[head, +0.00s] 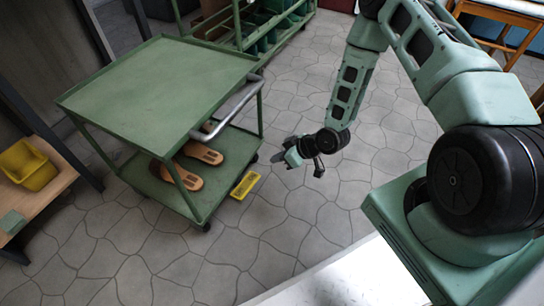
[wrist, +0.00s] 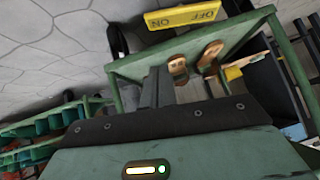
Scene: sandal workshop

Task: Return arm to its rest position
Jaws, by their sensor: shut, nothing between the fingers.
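My gripper (head: 278,157) hangs in the open at the end of my bent arm, above the tiled floor and to the right of the green cart (head: 160,85). Its fingers (wrist: 157,80) are together with nothing between them, pointing toward the cart in the wrist view. It touches nothing that I can see.
Brown sandal soles (head: 203,153) lie on the cart's lower shelf, partly hidden by its top. A yellow ON/OFF plate (head: 245,185) is beside the cart. A yellow bin (head: 27,165) sits on a wooden bench at left. A green rack (head: 265,30) stands behind.

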